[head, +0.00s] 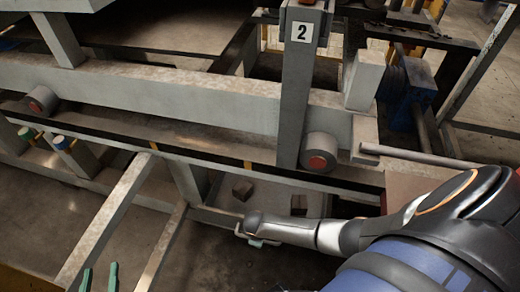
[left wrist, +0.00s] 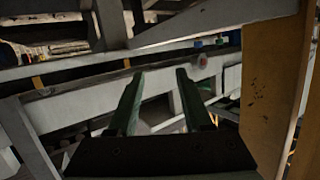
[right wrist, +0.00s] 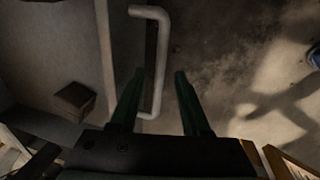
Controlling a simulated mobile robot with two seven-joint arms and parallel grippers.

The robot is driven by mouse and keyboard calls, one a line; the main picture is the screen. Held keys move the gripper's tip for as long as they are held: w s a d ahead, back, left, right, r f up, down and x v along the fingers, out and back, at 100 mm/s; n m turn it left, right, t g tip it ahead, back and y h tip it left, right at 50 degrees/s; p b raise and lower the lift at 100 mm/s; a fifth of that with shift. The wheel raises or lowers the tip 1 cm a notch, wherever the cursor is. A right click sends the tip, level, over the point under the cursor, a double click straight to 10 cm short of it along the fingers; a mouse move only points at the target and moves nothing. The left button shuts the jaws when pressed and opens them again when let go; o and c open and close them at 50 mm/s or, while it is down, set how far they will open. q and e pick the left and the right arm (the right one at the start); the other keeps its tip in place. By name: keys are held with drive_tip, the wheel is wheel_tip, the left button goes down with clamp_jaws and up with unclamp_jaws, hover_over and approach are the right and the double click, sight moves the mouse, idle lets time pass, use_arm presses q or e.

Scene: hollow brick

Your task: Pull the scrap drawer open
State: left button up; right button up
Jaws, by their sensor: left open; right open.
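The scrap drawer (right wrist: 106,50) shows in the right wrist view as a grey tray with a pale front edge and a dark brick piece (right wrist: 75,101) inside. Its pale U-shaped handle (right wrist: 161,40) sticks out from the front. My right gripper (right wrist: 157,75) is open, its green fingers on either side of the handle bar in that view; contact cannot be told. In the head view the tray shows under the bench around a brick piece (head: 242,188), and my right arm hides the right fingers. My left gripper (head: 99,278) is open and empty at the lower left, also in the left wrist view (left wrist: 158,72).
A long grey bench frame (head: 170,95) with rollers (head: 320,152) and a post marked 2 (head: 295,80) stands over the drawer. Frame legs (head: 105,220) stand near my left gripper. A tan panel (left wrist: 275,75) is close on its right. Bare floor (right wrist: 245,80) lies before the handle.

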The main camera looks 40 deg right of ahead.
use_arm(q)
wheel_tip(320, 180, up, 8)
drive_tip(key=w+m+t+h+b, duration=0.1)
drive_tip(key=t, duration=0.2)
drive_tip(key=shift+w+d+r+t, duration=0.15)
drive_tip(key=shift+w+r+t, duration=0.05)
drive_tip(key=shift+t, duration=0.1)
use_arm(e)
drive_tip(key=shift+w+d+f, duration=0.1)
drive_tip(key=shift+f, duration=0.6)
clamp_jaws()
idle(0.4)
